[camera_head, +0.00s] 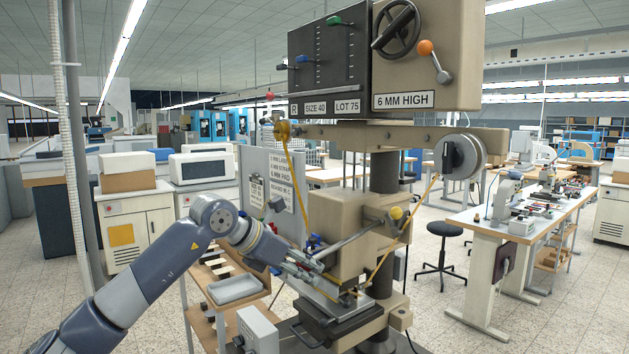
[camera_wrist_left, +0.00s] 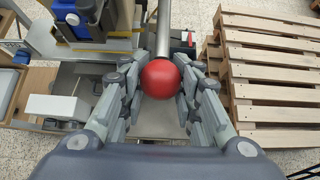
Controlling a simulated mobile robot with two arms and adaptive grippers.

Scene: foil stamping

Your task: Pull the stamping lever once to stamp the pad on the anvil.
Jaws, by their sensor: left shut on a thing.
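The stamping press (camera_head: 345,222) stands in front of me with a beige head. Its metal stamping lever (camera_head: 345,243) slopes down to the left from the head towards my left gripper (camera_head: 306,264). In the left wrist view, the lever's red ball knob (camera_wrist_left: 166,79) sits between the fingers of my left gripper (camera_wrist_left: 163,90), which is shut on it. The lever rod (camera_wrist_left: 164,30) runs away from the knob. The anvil area (camera_head: 335,308) is below the head; I cannot make out the pad. My right gripper is not in view.
A grey tray (camera_head: 236,289) lies on a wooden side stand left of the press. A grey box (camera_head: 258,330) stands at the front. Wooden pallets (camera_wrist_left: 270,75) show at the right in the wrist view. A workbench (camera_head: 520,215) and stool (camera_head: 444,229) stand to the right.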

